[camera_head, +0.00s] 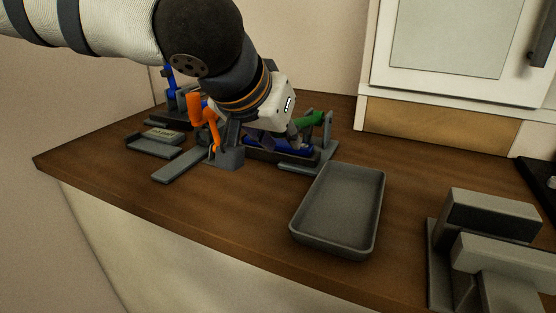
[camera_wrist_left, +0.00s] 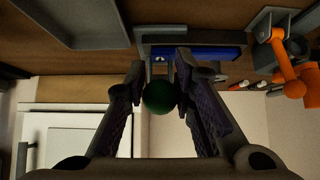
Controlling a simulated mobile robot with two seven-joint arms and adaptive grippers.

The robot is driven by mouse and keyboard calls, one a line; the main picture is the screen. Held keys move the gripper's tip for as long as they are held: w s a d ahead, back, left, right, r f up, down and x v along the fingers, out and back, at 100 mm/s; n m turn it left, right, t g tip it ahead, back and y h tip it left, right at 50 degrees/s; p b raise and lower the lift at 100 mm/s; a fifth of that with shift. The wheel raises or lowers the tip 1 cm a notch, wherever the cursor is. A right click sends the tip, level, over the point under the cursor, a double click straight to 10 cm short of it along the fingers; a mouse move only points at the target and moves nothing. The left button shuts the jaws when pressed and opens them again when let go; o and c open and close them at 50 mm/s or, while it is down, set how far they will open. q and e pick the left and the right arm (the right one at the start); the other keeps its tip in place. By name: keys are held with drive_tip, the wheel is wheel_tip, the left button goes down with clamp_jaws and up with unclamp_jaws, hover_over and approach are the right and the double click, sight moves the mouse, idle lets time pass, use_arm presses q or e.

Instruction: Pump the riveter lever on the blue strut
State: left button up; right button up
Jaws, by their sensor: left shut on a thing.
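The blue strut (camera_head: 293,145) lies in a dark grey holder on the wooden worktop. It also shows as a blue bar in the left wrist view (camera_wrist_left: 205,52). A green lever handle (camera_head: 310,118) sticks out by a grey stand at the strut's right end. In the left wrist view its round green end (camera_wrist_left: 159,97) sits between my fingers. My left gripper (camera_wrist_left: 170,78) is shut on this handle, above the strut. In the head view the gripper body hides part of the strut and the grip itself. My right gripper is not in view.
An orange clamp-like arm (camera_head: 207,122) on a grey base stands just left of my gripper. An empty grey tray (camera_head: 376,215) lies front right. A grey fixture (camera_head: 490,212) stands at the far right. A small grey tray (camera_head: 149,149) sits at the left. Bare worktop lies in front.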

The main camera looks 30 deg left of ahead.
use_arm(q)
drive_tip(key=shift+w+r, duration=0.2)
drive_tip(key=shift+r, duration=0.45)
drive_tip(key=shift+w+r, duration=0.15)
drive_tip(key=shift+r, duration=0.5)
drive_tip(key=w+r, duration=0.1)
drive_tip(key=r, duration=0.1)
drive_tip(key=w+r, duration=0.3)
drive_tip(key=r, duration=0.2)
drive_tip(key=shift+w+a, duration=0.15)
drive_tip(key=shift+w, duration=0.05)
drive_tip(key=shift+w+a+r, duration=0.1)
drive_tip(key=shift+w+r, duration=1.1)
drive_tip(key=shift+w+r, duration=0.3)
drive_tip(key=shift+w, duration=0.2)
drive_tip(key=o, duration=0.7)
drive_tip(key=shift+w, duration=0.1)
drive_tip(key=shift+o, duration=0.7)
drive_tip(key=o, duration=0.5)
drive_tip(key=shift+c, duration=0.2)
